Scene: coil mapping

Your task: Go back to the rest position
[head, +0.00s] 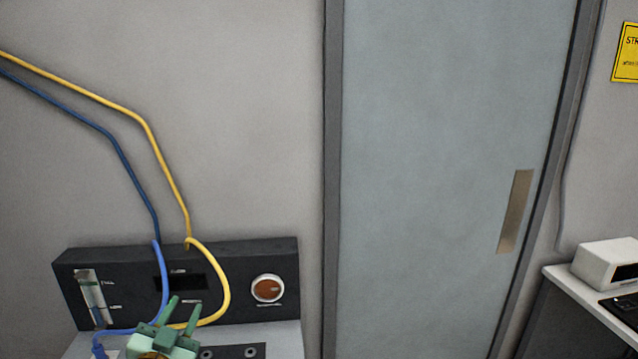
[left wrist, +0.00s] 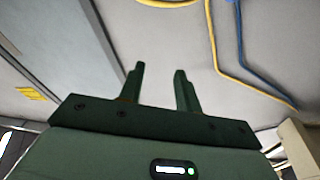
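My left gripper (head: 184,304) is low in the head view, in front of the black control panel (head: 225,262). Its two green fingers stand apart with nothing between them. In the left wrist view the fingers (left wrist: 159,68) are also parted and empty. A yellow cable (head: 220,278) and a blue cable (head: 163,275) hang down the wall and curve close to the gripper. I cannot tell whether they touch it. My right gripper is in neither view.
The panel has an orange round knob (head: 268,289) and a slider (head: 90,292). A grey door (head: 440,160) fills the middle right. A white device (head: 608,262) stands on a bench at the far right. A yellow sign (head: 627,52) is on the wall.

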